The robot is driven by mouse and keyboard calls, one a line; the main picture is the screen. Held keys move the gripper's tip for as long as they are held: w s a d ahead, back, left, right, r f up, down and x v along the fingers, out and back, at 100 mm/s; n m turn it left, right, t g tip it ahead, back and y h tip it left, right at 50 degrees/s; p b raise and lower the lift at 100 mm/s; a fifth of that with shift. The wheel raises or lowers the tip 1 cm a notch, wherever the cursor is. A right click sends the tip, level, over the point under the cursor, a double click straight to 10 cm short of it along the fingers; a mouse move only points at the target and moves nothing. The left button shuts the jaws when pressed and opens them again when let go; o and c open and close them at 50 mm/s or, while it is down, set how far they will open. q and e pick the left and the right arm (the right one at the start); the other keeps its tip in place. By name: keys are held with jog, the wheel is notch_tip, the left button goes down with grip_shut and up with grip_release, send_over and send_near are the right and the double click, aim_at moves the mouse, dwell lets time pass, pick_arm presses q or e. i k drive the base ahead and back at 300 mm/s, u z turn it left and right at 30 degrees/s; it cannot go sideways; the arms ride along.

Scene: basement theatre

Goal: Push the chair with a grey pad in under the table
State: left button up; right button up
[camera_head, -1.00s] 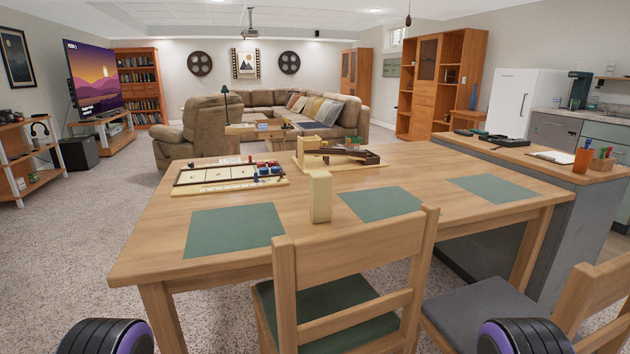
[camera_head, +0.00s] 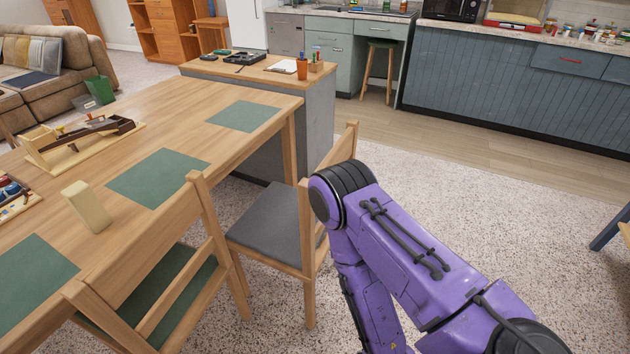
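The chair with a grey pad (camera_head: 266,226) stands at the right end of the table's near side, its wooden back turned toward my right arm. The wooden table (camera_head: 150,121) is to its left, and the chair is angled to it. My purple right arm crosses in front of the chair's back and hides part of it; I cannot tell whether they touch. The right gripper is not visible, nor is the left gripper. A second chair, with a green pad (camera_head: 178,296), stands at the table to the left.
Green placemats (camera_head: 157,176), a wooden block (camera_head: 87,206) and games lie on the table. A grey cabinet with a wooden top (camera_head: 309,115) stands beyond the table's right end. Open carpet (camera_head: 420,200) lies to the right, before the blue counter (camera_head: 500,85).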

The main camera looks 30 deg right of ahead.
aim_at(281, 230)
jog(key=z, duration=0.6)
jog(key=k, duration=0.15)
jog(key=z, duration=1.95)
jog(key=i, duration=2.75)
jog(key=u, duration=3.05)
